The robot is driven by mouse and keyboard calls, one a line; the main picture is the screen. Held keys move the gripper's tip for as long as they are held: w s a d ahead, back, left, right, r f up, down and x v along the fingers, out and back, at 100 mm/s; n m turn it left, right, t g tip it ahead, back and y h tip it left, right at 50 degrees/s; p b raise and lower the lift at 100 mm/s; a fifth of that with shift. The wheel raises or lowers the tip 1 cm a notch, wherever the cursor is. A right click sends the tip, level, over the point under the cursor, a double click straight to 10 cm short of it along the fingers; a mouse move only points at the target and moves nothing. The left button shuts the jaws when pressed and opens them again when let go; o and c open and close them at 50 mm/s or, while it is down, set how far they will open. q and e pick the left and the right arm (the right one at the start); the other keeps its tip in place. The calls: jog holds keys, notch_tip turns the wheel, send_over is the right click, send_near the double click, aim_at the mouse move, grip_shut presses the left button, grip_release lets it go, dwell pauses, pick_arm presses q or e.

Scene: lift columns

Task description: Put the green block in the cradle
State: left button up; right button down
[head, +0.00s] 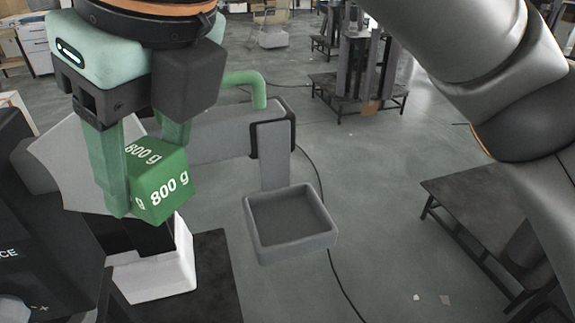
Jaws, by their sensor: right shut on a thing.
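The green block (166,188), marked "800 g", is between the green fingers of my right gripper (146,178) at the left of the head view. The right gripper points down and is shut on it. The block shows above a white and black unit; whether its underside touches anything is hard to tell. The cradle, a grey open square tray (298,246), hangs from a grey arm right of the block and apart from it. Its inside looks empty. My left gripper is not in view.
A grey column arm (222,137) with a green bent tube (258,90) stands behind the block and the cradle. A white unit (162,274) is below the block. A dark low table (478,205) is at the right. A black cable runs over the floor.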

jog(key=w+d+f, duration=0.2)
jog(key=d, duration=0.1)
jog(key=w+d+f+p, duration=0.1)
jog(key=w+d+f, duration=0.5)
jog(key=d, duration=0.1)
jog(key=shift+w+f+p, duration=0.1)
jog(key=shift+w+p, duration=0.05)
jog(key=shift+p, duration=0.2)
jog(key=shift+w+d+f, duration=0.25)
jog(key=shift+f, duration=0.15)
jog(key=f, duration=0.3)
jog(key=shift+w+d+f, duration=0.1)
jog(key=shift+w+d, duration=0.05)
jog(key=shift+d, duration=0.1)
jog(key=shift+f, duration=0.3)
